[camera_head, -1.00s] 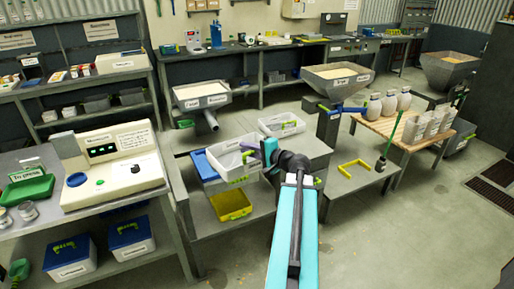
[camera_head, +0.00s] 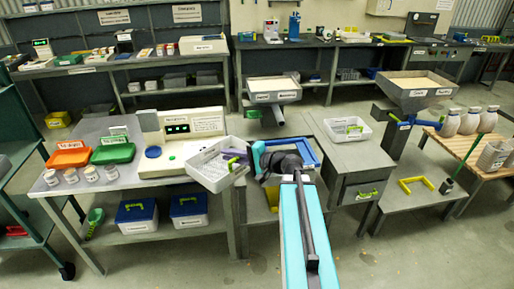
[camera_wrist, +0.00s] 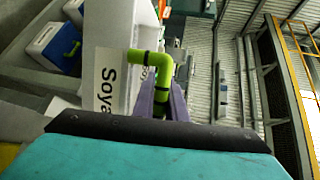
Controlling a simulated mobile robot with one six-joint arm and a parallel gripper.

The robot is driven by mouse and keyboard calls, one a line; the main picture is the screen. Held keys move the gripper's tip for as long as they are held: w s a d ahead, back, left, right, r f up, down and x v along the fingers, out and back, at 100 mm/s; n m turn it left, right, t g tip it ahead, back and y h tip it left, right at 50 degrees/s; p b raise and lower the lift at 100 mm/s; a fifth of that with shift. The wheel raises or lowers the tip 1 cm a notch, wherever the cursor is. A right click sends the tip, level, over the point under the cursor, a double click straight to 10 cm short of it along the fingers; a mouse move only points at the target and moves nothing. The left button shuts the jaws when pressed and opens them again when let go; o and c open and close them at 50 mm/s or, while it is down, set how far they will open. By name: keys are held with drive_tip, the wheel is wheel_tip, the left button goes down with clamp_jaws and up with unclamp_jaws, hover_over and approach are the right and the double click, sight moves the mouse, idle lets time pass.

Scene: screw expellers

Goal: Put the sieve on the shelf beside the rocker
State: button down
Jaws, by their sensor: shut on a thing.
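My gripper (camera_head: 250,160) is shut on the green handle (camera_wrist: 155,62) of a white tray (camera_head: 211,176) with a grey, mesh-like floor, apparently the sieve. The tray is tilted in the head view, in front of the right end of the left bench. In the wrist view its white wall (camera_wrist: 117,30) carries a label starting "Soya". Both purple fingers stand at the green handle. I cannot tell whether the tray touches the bench. No label for the rocker can be read, so I cannot tell which thing it is.
A white meter (camera_head: 180,140) with a green display stands on the left bench (camera_head: 72,193), close to the tray. Orange (camera_head: 69,154) and green (camera_head: 113,154) trays and several jars are left of it. Another white tray (camera_head: 340,136) stands on a grey cabinet (camera_head: 362,165).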

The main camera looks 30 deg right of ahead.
drive_tip(key=s+a+r+n+g+y+p, duration=0.1)
drive_tip(key=a+n+g+y, duration=0.1)
drive_tip(key=a, duration=0.7)
drive_tip(key=s+a+r+n+g+y+p, duration=0.1)
drive_tip(key=s+a+n+g+y, duration=0.1)
drive_tip(key=a, duration=0.7)
drive_tip(key=shift+a+n+y+p, duration=0.15)
drive_tip(key=shift+n+y+p, duration=0.15)
drive_tip(key=shift+n+y, duration=0.2)
drive_tip(key=shift+s, duration=0.1)
